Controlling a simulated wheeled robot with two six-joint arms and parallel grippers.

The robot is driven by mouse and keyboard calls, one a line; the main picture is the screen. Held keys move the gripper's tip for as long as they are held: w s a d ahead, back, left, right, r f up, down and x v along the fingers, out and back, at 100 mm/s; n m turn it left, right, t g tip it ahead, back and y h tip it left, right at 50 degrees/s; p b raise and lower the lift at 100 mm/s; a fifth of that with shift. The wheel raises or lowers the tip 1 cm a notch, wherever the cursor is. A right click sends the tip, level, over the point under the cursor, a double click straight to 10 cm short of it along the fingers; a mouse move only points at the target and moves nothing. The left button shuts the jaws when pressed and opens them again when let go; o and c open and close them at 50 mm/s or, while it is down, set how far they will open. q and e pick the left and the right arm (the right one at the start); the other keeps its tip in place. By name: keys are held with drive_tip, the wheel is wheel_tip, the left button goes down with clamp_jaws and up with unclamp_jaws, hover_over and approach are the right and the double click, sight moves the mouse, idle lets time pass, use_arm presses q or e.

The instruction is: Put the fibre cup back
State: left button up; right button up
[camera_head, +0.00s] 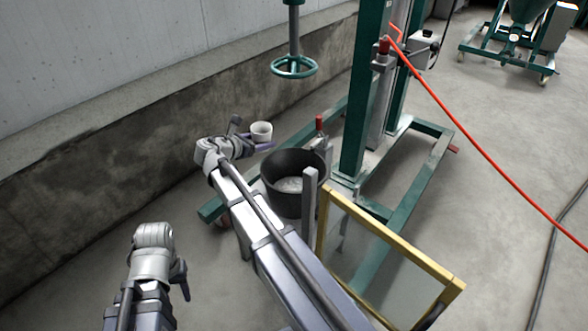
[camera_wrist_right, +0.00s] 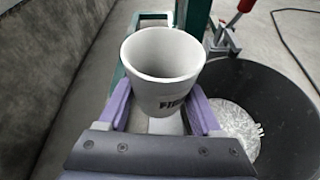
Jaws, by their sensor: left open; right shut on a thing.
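The white fibre cup (camera_head: 261,131) is held up by my right gripper (camera_head: 255,146), left of and above the black bucket. In the right wrist view the cup (camera_wrist_right: 162,68) sits upright between the two purple fingers of the right gripper (camera_wrist_right: 163,115), with dark lettering partly showing on its side. It looks empty inside. My left gripper (camera_head: 181,280) is low at the left of the head view, away from the cup; its fingers point down and hold nothing visible.
The black bucket (camera_head: 292,205) with pale fibres inside stands beside the green machine frame (camera_head: 350,110). It also shows in the right wrist view (camera_wrist_right: 275,85). A yellow-framed clear panel (camera_head: 365,255) stands in front. A red hose (camera_head: 470,140) crosses the right side. A concrete wall (camera_head: 120,150) runs along the left.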

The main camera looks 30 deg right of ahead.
drive_tip(key=shift+w+f+g, duration=0.1)
drive_tip(key=shift+w+g, duration=0.05)
drive_tip(key=shift+g, duration=0.15)
